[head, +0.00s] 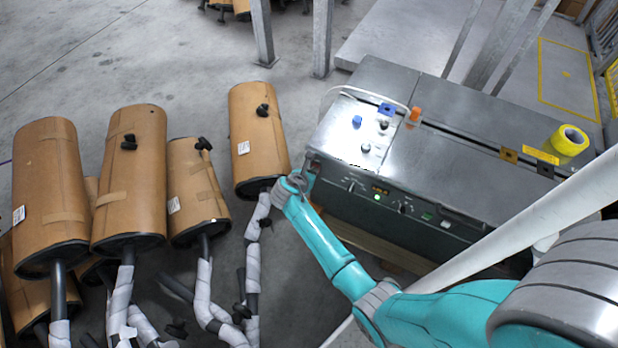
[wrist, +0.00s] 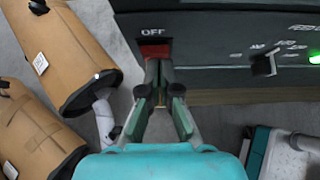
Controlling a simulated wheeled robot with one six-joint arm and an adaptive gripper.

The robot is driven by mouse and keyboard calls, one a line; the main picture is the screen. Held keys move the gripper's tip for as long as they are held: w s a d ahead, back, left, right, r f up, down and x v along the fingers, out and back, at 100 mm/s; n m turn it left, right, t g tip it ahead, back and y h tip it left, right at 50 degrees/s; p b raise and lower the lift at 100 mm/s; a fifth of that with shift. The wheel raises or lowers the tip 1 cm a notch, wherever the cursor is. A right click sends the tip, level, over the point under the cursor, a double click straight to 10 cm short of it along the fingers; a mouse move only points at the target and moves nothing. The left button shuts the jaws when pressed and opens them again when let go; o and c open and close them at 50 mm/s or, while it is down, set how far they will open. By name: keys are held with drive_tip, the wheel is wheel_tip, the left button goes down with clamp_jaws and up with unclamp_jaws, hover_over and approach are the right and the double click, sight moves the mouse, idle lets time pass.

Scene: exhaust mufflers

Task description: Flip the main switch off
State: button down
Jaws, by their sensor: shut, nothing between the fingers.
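The main switch (wrist: 154,50) is a red rocker under a white OFF label, near the left end of the grey machine's front panel in the wrist view. My gripper (wrist: 159,66) is shut and empty, with its fingertips at the lower edge of the red switch. The tips overlap the switch in the picture; I cannot tell whether they touch it. In the head view the machine (head: 480,152) stands at right, and my arm reaches to its left front end. There the switch and fingertips are too small or hidden to make out.
The panel also has a black knob (wrist: 264,65) and a lit green light (head: 377,197). Several wrapped mufflers (head: 258,130) stand close at left. Open floor lies behind them.

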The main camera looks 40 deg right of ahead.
drive_tip(key=shift+d, duration=0.1)
drive_tip(key=shift+w+d+r, duration=0.15)
drive_tip(key=shift+d, duration=0.1)
drive_tip(key=shift+r, duration=0.15)
idle(0.3)
drive_tip(key=shift+r, duration=0.65)
